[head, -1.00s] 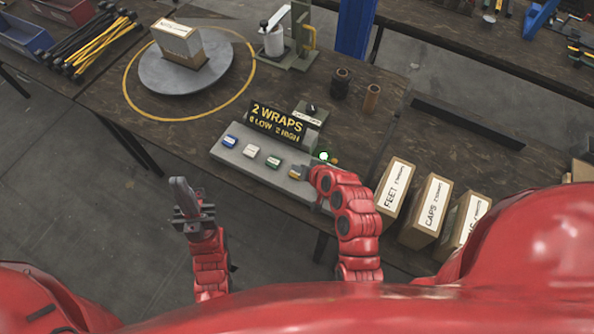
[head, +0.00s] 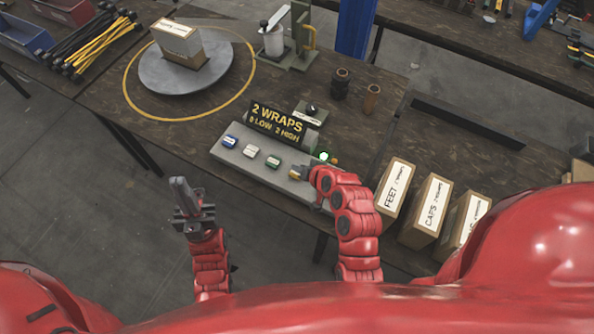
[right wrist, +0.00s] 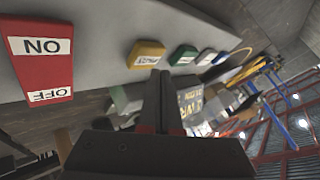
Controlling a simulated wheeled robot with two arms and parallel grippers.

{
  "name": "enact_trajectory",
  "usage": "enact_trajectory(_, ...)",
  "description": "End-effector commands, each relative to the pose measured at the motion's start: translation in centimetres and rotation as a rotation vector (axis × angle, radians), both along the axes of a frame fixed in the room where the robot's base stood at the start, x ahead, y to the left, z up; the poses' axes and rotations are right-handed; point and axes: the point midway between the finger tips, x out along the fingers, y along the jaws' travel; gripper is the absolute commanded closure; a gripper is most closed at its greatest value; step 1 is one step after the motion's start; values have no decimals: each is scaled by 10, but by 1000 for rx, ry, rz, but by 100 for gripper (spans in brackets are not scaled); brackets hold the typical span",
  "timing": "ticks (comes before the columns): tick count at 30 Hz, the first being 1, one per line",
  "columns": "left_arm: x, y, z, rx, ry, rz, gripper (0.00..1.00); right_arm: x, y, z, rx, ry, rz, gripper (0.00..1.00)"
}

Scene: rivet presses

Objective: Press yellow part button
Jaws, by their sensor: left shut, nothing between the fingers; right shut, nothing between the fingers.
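The yellow button (head: 296,173) is on the grey button panel (head: 240,160), at the right of a row with green, white and blue buttons. It also shows in the right wrist view (right wrist: 146,53). My right gripper (head: 309,184) is at the panel's right part, close to the yellow button in the head view, and its tips are partly hidden by the arm. In the right wrist view its shut fingers (right wrist: 158,80) point up just right of the yellow button; I cannot tell whether they touch it. My left gripper (head: 181,185) is shut and empty over the floor, left of the panel.
A red ON/OFF switch (right wrist: 40,60) is left of the yellow button in the right wrist view. A black "2 WRAPS" sign (head: 277,124) stands behind the panel. Labelled boxes (head: 431,210) stand to the right. A grey turntable (head: 160,85) with a box is at the back left.

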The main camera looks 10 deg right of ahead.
Motion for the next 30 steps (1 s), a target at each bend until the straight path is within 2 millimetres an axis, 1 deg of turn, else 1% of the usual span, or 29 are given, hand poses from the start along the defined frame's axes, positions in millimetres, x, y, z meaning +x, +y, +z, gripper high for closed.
enact_trajectory(8, 0, 0, -1, 0, 0, 0, 100, 0, 0, -1, 0, 0, 0, 100)
enact_trajectory(16, 0, 0, -10, 0, 0, 0, 100, 0, 0, -9, 0, 0, 0, 100)
enact_trajectory(30, 0, 0, -10, 0, 0, 0, 100, 0, 0, -10, 0, 0, 0, 100)
